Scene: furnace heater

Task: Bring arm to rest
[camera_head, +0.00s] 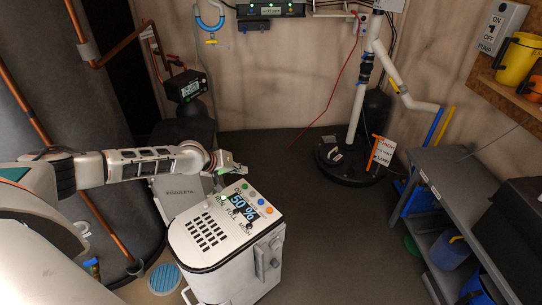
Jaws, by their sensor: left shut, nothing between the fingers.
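My left arm comes in from the left and reaches across toward the middle. My left gripper (232,164) is shut and empty. In the picture it lies just above the back edge of the white heater box (219,231); I cannot tell whether it touches it. The box has a black display reading 50 %, coloured buttons and vent slots on top. My right gripper is not in view.
A grey shelf table (455,178) with buckets below stands at the right. A white pipe rises from a round black base (350,165) at the back. Copper pipes (30,112) run along a dark tank at the left. The floor (335,235) in the middle is clear.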

